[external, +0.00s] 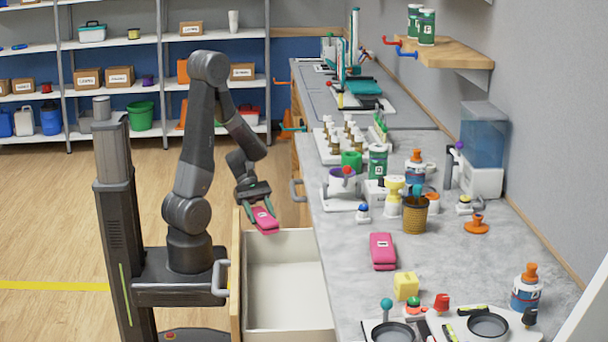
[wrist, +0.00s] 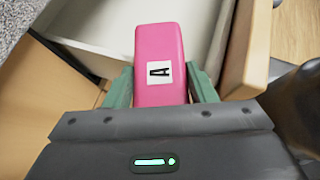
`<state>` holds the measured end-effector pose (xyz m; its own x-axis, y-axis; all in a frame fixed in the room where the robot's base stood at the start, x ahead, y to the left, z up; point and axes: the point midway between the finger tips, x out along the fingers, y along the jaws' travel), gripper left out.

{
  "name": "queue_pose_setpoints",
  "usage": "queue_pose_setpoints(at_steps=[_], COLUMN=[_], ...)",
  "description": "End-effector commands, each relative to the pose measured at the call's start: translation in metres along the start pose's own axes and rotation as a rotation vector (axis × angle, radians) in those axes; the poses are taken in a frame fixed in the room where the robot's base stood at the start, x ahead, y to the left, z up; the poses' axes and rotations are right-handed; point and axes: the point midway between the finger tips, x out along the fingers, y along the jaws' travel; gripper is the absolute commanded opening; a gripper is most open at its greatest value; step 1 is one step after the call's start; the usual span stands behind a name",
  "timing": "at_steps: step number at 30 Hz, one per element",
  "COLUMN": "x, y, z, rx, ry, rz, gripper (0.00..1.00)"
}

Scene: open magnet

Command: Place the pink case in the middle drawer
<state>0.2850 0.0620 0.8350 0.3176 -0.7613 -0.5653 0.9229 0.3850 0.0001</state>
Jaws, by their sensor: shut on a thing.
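My gripper (external: 262,207) is shut on a pink case (external: 265,222) and holds it above the back end of an open drawer (external: 286,290). The wrist view shows this case (wrist: 160,55) between the green fingers, with a white label marked "A". The drawer is pulled out from the counter, white inside, with a wooden front and a grey handle; its visible inside is empty. It also shows behind the case in the wrist view (wrist: 100,35). Whether it is the middle one, I cannot tell. A second pink case (external: 383,251) lies on the counter.
The grey counter (external: 345,280) holds a yellow block (external: 406,286), a brown pot (external: 415,214), bottles and a tray with pans at the front. Another handle (external: 297,190) sticks out from the counter front farther back. Shelves stand along the back wall; floor between is clear.

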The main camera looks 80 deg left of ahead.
Motion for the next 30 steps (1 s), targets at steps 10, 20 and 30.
queue_pose_setpoints(at_steps=[10, 20, 30], x=[0.05, 0.094, 0.139], y=[-0.001, -0.001, -0.002], z=[0.036, 0.066, 0.097], rx=[0.003, 0.002, 0.002], ry=[-0.001, -0.001, 0.0], rz=[-0.005, -0.006, -0.006], gripper=[0.26, 0.26, 0.26])
